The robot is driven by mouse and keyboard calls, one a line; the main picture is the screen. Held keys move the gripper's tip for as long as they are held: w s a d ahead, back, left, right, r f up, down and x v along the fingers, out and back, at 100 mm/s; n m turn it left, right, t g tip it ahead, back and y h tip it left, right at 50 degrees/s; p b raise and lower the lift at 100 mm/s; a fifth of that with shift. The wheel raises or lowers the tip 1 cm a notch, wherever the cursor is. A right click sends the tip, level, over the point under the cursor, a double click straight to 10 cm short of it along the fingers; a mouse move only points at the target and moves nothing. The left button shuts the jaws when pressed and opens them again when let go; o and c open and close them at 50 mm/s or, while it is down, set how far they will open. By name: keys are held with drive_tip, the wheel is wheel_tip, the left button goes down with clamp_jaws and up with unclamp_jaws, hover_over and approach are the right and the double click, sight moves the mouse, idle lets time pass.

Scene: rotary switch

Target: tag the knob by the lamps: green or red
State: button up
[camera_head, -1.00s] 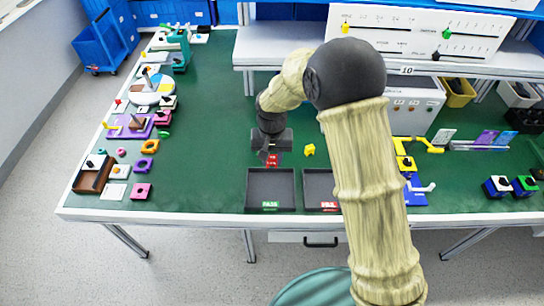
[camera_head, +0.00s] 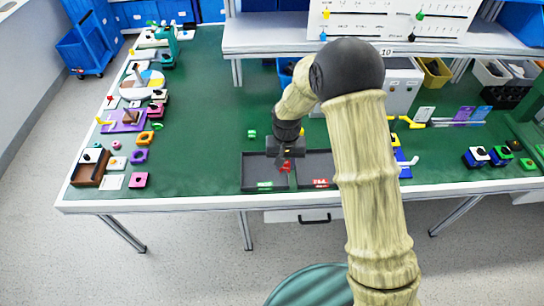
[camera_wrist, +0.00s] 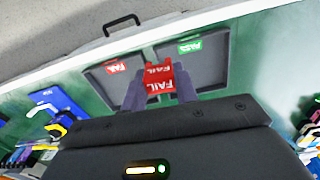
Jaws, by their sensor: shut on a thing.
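My gripper (camera_head: 285,158) is shut on a red tag marked FAIL (camera_wrist: 159,82), held between both fingers in the wrist view. In the head view the red tag (camera_head: 286,166) hangs over the dark trays, near where they meet. The left tray (camera_head: 257,173) has a green label and the right tray (camera_head: 318,167) a red FAIL label. Both look empty where visible. A small green piece (camera_head: 252,134) lies behind the left tray. The white box (camera_head: 402,84) at the back is partly hidden by my arm; I cannot tell its knob or lamp states.
A purple block with parts (camera_head: 122,121) and a brown box (camera_head: 90,171) stand at the left. Blue parts (camera_head: 403,163) lie right of my arm. A shelf with a slider panel (camera_head: 395,20) spans the back. The table's left middle is clear.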

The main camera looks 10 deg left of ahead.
drive_tip(key=d+f+m, duration=0.1)
drive_tip(key=d+f, duration=0.4)
drive_tip(key=d, duration=0.3)
drive_tip(key=d+f+m, duration=0.1)
drive_tip(key=d+f, duration=0.3)
drive_tip(key=d, duration=0.5)
drive_tip(key=s+d+f+b, duration=0.1)
drive_tip(key=d+f+b, duration=0.3)
drive_tip(key=f+b, duration=0.6)
wheel_tip(320, 180, down, 2)
drive_tip(key=shift+s+d+f, duration=0.1)
drive_tip(key=shift+s+d, duration=0.1)
drive_tip(key=shift+d, duration=0.2)
